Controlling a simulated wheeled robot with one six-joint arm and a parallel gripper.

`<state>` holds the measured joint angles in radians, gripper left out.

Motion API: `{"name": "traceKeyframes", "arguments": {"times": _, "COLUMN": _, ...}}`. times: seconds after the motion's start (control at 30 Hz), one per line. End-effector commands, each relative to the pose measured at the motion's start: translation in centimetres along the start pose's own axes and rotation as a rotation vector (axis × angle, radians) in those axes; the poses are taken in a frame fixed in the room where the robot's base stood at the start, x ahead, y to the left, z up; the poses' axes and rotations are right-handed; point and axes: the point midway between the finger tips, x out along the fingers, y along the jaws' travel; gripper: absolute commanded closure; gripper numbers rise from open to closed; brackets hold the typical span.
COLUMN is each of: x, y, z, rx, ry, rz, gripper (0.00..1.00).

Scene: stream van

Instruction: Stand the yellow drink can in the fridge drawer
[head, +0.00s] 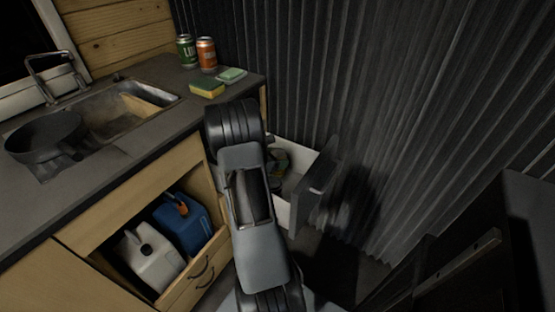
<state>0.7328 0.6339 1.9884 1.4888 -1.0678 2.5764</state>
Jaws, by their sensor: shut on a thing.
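The fridge drawer (299,199) stands open beyond the end of the counter, with pale walls and a dark front. My arm crosses the middle of the view and reaches down to it, hiding its left part. My gripper (272,180) is low in the drawer opening, mostly hidden behind my arm and in shadow. It is shut on the yellow drink can (282,158), of which only a dim yellow-green patch shows inside the drawer. I cannot tell whether the can touches the drawer floor.
A green can (186,50), an orange can (206,54) and two sponges (207,88) stand or lie on the counter's far end. A pan (42,137) sits by the sink (118,119). An open lower drawer holds white (150,262) and blue (182,223) jugs. A corrugated wall rises behind the fridge drawer.

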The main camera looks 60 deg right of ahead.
Motion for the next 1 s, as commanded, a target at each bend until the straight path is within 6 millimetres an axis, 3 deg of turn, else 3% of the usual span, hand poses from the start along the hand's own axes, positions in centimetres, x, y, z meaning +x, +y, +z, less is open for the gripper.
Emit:
{"name": "traceKeyframes", "arguments": {"times": 0.03, "x": 0.0, "y": 0.0, "z": 0.1, "rx": 0.001, "ry": -0.001, "rz": 0.000, "gripper": 0.70}}
{"name": "traceKeyframes", "arguments": {"times": 0.07, "x": 0.0, "y": 0.0, "z": 0.1, "rx": 0.000, "ry": 0.000, "rz": 0.000, "gripper": 0.34}}
{"name": "traceKeyframes", "arguments": {"times": 0.3, "x": 0.0, "y": 0.0, "z": 0.1, "rx": 0.000, "ry": 0.000, "rz": 0.000, "gripper": 0.11}}
{"name": "traceKeyframes", "arguments": {"times": 0.57, "x": -0.1, "y": 0.0, "z": 0.1, "rx": 0.000, "ry": 0.000, "rz": 0.000, "gripper": 0.10}}
{"name": "traceKeyframes", "arguments": {"times": 0.8, "x": -0.8, "y": 0.0, "z": 1.8, "rx": -0.002, "ry": -0.001, "rz": 0.000, "gripper": 0.10}}
{"name": "traceKeyframes", "arguments": {"times": 1.0, "x": -4.2, "y": 0.1, "z": 1.3, "rx": 0.000, "ry": -0.001, "rz": 0.005, "gripper": 0.10}}
